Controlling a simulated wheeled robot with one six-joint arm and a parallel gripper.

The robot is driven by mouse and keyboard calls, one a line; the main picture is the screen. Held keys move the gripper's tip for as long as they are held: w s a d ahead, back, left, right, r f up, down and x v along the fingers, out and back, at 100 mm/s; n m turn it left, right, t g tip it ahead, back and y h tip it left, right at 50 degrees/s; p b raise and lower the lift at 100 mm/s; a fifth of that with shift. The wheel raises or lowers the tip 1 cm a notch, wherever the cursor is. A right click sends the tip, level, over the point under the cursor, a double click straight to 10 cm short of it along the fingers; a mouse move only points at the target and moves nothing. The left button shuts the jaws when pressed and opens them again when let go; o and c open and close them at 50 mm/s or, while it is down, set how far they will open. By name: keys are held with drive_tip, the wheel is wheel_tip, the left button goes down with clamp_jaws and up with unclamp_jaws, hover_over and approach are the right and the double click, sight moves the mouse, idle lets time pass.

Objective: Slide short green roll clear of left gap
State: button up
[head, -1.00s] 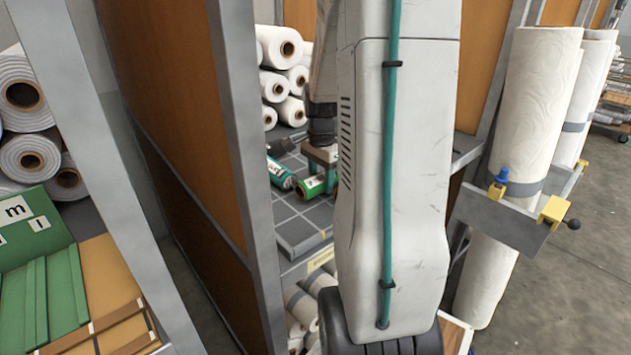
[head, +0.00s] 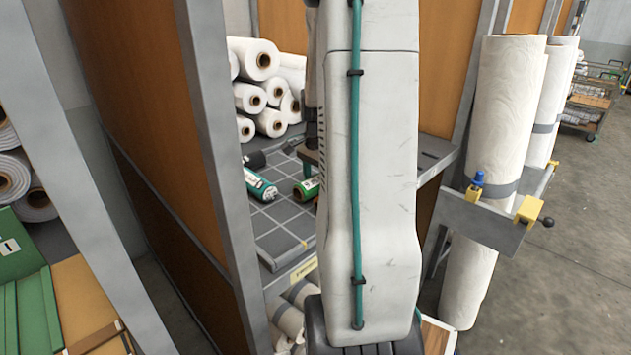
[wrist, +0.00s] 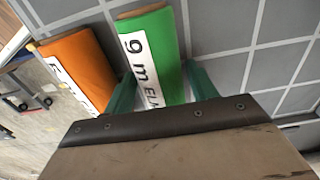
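The short green roll (head: 306,190) lies on the grey gridded shelf top, half hidden by my arm in the head view. In the wrist view the green roll (wrist: 152,55) shows a white label reading "9 m" and a brown core end. My gripper (wrist: 160,85) has one green finger on each side of it, close against its sides. An orange roll (wrist: 78,68) with a white label lies to its left there, with a gap between. The fingers are hidden behind my arm there.
White rolls (head: 262,90) are stacked at the back of the shelf (head: 285,220). A dark object (head: 254,160) lies behind the teal roll. A grey post (head: 222,170) stands at the left. Tall white rolls (head: 508,115) stand at the right. Bare grid lies right of the green roll in the wrist view.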

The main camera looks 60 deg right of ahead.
drive_tip(key=shift+o, duration=1)
wheel_tip(320, 180, up, 8)
drive_tip(key=shift+f, duration=0.1)
